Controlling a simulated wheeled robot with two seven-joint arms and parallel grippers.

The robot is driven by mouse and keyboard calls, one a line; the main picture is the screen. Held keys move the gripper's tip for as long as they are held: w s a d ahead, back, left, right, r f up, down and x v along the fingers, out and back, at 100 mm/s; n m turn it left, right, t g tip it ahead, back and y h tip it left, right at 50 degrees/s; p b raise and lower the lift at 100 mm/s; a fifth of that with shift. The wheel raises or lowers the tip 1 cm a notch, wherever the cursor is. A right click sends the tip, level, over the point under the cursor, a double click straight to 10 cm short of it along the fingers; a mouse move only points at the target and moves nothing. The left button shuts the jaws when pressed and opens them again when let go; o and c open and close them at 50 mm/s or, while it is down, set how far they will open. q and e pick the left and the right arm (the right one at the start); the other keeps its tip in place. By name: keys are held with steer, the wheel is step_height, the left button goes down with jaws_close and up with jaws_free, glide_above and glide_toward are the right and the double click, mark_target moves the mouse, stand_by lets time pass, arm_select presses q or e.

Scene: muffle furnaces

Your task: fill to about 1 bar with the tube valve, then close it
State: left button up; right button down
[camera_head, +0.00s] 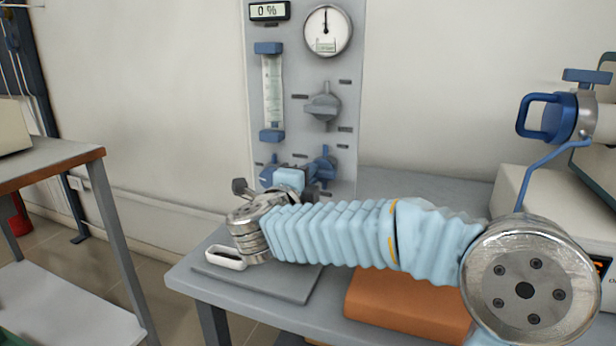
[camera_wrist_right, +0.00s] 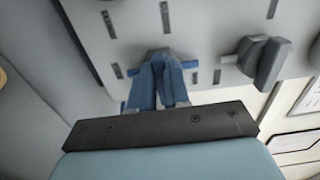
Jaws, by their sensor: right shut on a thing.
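A grey gas panel (camera_head: 350,70) stands against the wall. Its round gauge (camera_head: 326,31) has a needle pointing straight up, and its display (camera_head: 269,11) reads 0 %. Blue valve parts sit low on the panel. The valve's label is not readable. My left gripper is not in view.
A grey selector knob (camera_head: 323,105) is above the valves, and a flow tube (camera_head: 271,92) is at the panel's left. An orange-brown block (camera_head: 405,308) lies on the grey bench under my right arm. A blue-handled flange (camera_head: 548,117) is at the right.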

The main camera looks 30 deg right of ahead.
steer(key=c, duration=1.1)
jaws_free()
steer(key=b+v, duration=0.1)
steer(key=v, duration=1.2)
steer(key=shift+s+a, duration=0.25)
steer(key=shift+a, duration=0.05)
steer(key=shift+f, duration=0.1)
